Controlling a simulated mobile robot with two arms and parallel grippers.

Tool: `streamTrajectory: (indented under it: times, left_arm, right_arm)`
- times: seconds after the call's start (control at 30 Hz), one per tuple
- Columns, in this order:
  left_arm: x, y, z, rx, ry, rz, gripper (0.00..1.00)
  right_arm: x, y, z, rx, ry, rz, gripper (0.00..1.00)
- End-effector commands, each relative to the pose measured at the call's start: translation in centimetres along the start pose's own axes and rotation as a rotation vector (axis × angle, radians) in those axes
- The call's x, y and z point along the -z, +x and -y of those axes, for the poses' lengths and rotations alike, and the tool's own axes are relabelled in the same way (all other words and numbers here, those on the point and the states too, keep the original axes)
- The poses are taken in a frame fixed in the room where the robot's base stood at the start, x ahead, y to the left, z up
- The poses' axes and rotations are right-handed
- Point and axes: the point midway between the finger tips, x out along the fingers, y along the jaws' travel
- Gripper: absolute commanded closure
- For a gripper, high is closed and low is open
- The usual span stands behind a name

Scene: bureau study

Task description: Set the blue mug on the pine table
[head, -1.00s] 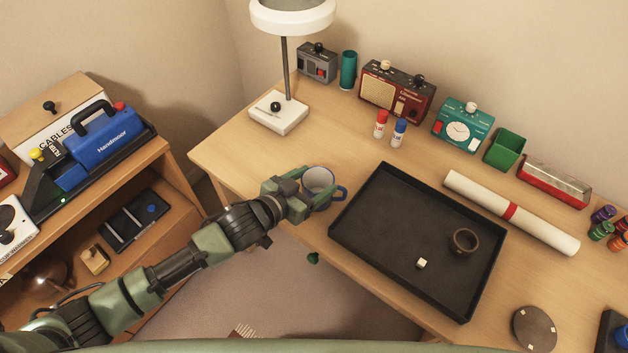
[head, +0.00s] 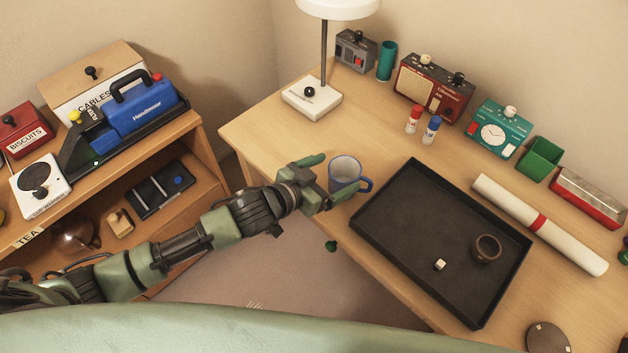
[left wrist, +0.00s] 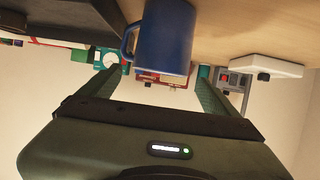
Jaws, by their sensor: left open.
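The blue mug (head: 346,170) stands upright on the light wooden table (head: 270,135), near its front left edge. Its inside looks pale, and its blue handle points right in the head view. My left gripper (head: 335,174) is open at the mug's left side, with its fingers spread toward it. In the left wrist view the mug (left wrist: 163,40) appears upside down, between and just beyond the fingertips (left wrist: 155,75). The gripper does not hold it. My right gripper is not in view.
A black tray (head: 385,213) lies right of the mug, with a brown ring-like cup (head: 486,248) and a small white cube (head: 440,264) in it. A lamp base (head: 312,100) stands behind. Red and blue small bottles (head: 431,130) stand farther back. A shelf unit (head: 205,165) is at left.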

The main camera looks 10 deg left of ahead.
Motion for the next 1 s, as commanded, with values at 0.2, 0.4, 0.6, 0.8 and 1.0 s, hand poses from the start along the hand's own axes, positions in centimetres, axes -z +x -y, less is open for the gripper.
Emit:
streamTrajectory:
  times: [0.2, 0.4, 0.6, 0.8, 1.0]
  left_arm:
    - [-0.3, -5.0, 0.0, 0.0, -0.001, 0.003, 0.09]
    - [-0.2, -7.9, 0.0, 0.001, -0.002, 0.003, 0.09]
    - [0.0, -8.9, 0.0, 0.001, -0.001, 0.001, 0.09]
    - [0.0, -8.9, 0.0, 0.001, -0.001, 0.0, 0.09]
    - [0.0, -8.8, 0.0, 0.001, -0.001, 0.0, 0.09]
  right_arm:
    - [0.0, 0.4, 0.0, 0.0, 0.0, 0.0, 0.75]
    - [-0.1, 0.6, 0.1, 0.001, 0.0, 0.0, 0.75]
    - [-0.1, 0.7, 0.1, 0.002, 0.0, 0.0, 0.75]
    - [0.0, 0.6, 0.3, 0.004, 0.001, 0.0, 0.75]
    - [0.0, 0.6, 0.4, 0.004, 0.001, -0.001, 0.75]
